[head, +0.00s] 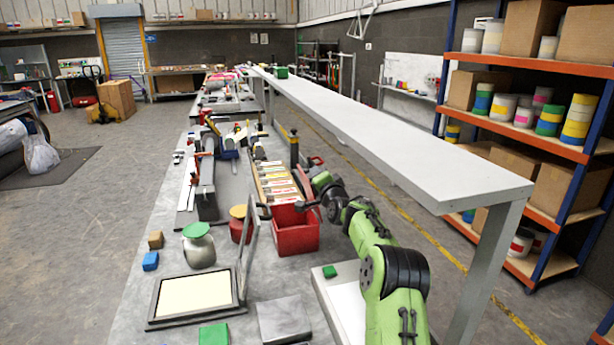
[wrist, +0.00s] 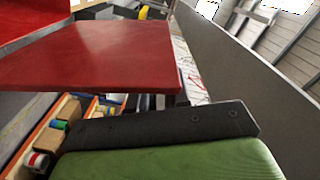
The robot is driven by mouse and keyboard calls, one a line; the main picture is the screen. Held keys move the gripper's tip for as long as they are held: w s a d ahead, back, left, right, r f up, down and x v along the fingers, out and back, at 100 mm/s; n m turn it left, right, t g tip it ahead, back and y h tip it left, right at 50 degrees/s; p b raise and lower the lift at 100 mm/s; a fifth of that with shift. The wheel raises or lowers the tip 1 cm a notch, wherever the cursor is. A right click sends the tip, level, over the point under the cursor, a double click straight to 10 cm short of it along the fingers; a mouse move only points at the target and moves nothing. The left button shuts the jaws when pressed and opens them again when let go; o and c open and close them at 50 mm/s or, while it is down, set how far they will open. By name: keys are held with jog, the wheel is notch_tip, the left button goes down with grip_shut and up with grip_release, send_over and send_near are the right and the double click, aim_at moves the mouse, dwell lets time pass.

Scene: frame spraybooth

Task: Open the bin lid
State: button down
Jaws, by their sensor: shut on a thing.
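The red bin (head: 292,232) stands on the bench beside my green arm in the head view. My gripper (head: 307,206) is at the bin's upper right edge, small and partly hidden by my arm. In the wrist view, a flat red panel (wrist: 105,55), which looks like the bin lid, lies just beyond the dark part of my gripper. Another red surface (wrist: 30,18) shows at the upper left. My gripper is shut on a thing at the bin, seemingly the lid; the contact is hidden. I cannot tell the lid's exact angle.
A long white raised shelf (head: 400,135) runs close to the right of my arm. A grey upright frame (head: 248,250), a green-lidded jar (head: 199,250) and a tray of colourful packets (head: 275,183) stand near the bin. The floor on the left is mostly clear.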

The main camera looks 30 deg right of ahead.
jog(key=shift+s+d+f+m+p, duration=0.15)
jog(key=shift+d+f+m+p, duration=0.15)
jog(key=shift+d+m, duration=0.4)
jog(key=shift+s+d+f+m+p, duration=0.15)
jog(key=shift+d+m+p, duration=0.1)
jog(key=shift+d+m, duration=0.45)
jog(key=shift+d, duration=0.1)
jog(key=shift+f, duration=0.1)
jog(key=c, duration=1.2)
grip_release()
jog(key=shift+o, duration=0.2)
jog(key=shift+r, duration=0.2)
jog(key=b+v, duration=0.2)
jog(key=v, duration=1.3)
jog(key=shift+s, duration=0.4)
